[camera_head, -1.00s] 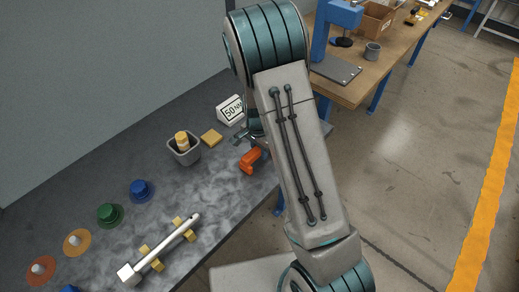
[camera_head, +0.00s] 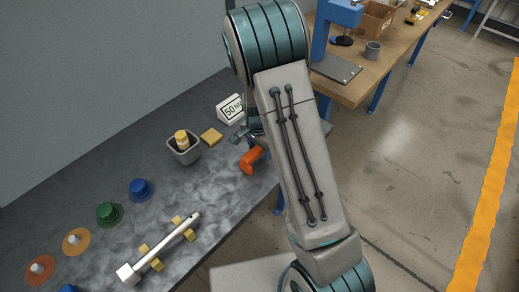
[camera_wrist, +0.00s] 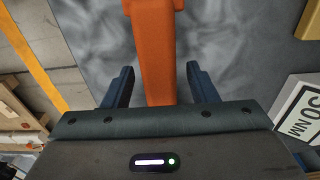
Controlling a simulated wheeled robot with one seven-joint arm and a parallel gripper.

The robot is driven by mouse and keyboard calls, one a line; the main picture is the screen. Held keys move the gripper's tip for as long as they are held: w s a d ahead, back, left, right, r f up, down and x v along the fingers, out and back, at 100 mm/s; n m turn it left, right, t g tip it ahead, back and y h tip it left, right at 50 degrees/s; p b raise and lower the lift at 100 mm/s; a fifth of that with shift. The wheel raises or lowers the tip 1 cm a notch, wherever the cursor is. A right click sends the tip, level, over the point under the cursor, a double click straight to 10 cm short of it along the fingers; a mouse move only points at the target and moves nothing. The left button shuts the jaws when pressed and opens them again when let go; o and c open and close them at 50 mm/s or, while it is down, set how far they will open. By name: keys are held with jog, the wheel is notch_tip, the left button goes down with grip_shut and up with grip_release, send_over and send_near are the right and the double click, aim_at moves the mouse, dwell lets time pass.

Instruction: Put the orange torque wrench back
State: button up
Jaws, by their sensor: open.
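The orange torque wrench (camera_head: 251,160) lies at the right end of the grey bench top, mostly hidden behind my arm in the head view. In the wrist view the orange wrench (camera_wrist: 157,50) runs up the middle of the picture, between the two fingers. My gripper (camera_wrist: 160,75) is open, with one finger on each side of the wrench and a gap to each. In the head view only a little of my gripper (camera_head: 243,134) shows beside the arm. I cannot tell how high the fingers are above the bench.
A white "50 NM" sign (camera_head: 231,109) and a yellow block (camera_head: 211,137) stand close by. A grey cup (camera_head: 184,152) holds a yellow piece. A silver tool (camera_head: 160,247) lies on yellow supports. Coloured couplers, including a green one (camera_head: 108,213), line the bench's left.

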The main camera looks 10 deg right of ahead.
notch_tip(320, 180, up, 13)
jog(key=shift+s+a+r+b, duration=0.2)
jog(key=shift+a+b, duration=0.1)
jog(key=shift+b, duration=0.05)
dwell(1.2)
